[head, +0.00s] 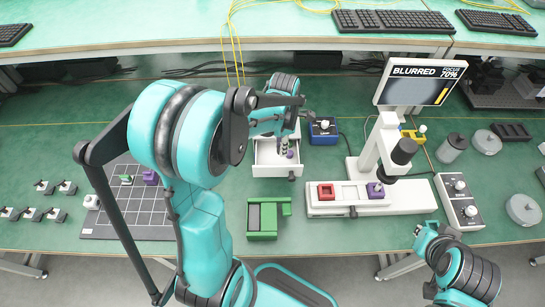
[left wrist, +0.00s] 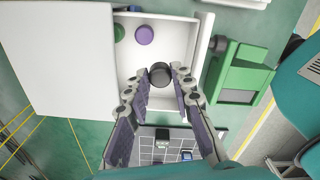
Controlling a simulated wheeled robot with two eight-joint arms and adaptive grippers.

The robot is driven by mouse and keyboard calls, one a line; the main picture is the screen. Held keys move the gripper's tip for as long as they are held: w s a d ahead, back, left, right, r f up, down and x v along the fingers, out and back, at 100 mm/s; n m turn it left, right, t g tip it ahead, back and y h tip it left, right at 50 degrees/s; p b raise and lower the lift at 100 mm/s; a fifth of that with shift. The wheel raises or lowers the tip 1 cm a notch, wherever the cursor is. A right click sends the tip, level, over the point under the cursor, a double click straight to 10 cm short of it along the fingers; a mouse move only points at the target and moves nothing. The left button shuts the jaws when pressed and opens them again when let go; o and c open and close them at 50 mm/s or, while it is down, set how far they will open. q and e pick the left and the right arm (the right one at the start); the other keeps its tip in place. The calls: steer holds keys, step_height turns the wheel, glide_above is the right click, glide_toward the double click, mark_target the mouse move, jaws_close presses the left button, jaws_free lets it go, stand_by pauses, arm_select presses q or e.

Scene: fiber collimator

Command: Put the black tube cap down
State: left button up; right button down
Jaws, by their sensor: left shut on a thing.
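The black tube cap (left wrist: 160,73) is between the fingertips of my left gripper (left wrist: 162,80) in the left wrist view. The gripper is shut on it, over the open white drawer (left wrist: 168,58). A purple cap (left wrist: 144,34) and a green cap (left wrist: 119,31) lie in the drawer, apart from the black cap. Whether the black cap touches the drawer floor, I cannot tell. In the head view my left gripper (head: 284,145) points down into the drawer (head: 272,171), and the black cap is hard to make out there.
The head view shows a green fixture (head: 263,219) in front of the drawer. A microscope (head: 381,145) with a screen reading "BLURRED" stands to the right, with red and purple blocks on its base. A dark gridded mat (head: 130,215) lies left. Green table shows between them.

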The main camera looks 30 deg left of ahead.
mark_target(272, 162)
arm_select(q)
steer(key=shift+s+a+f, duration=0.3)
steer(key=shift+a+f, duration=0.15)
steer(key=shift+a, duration=0.15)
steer(key=shift+s+a+f, duration=0.25)
steer(key=shift+a+f, duration=0.2)
steer(key=shift+a, duration=0.1)
steer(key=shift+s+a+f+b, duration=0.1)
steer(key=shift+s+a+b, duration=0.1)
steer(key=shift+b, duration=0.1)
steer(key=shift+f+b, duration=0.85)
steer(key=shift+f, duration=1.1)
steer(key=shift+f, duration=0.1)
steer(key=o, duration=0.4)
steer(key=shift+f, duration=0.1)
steer(key=shift+o, duration=0.3)
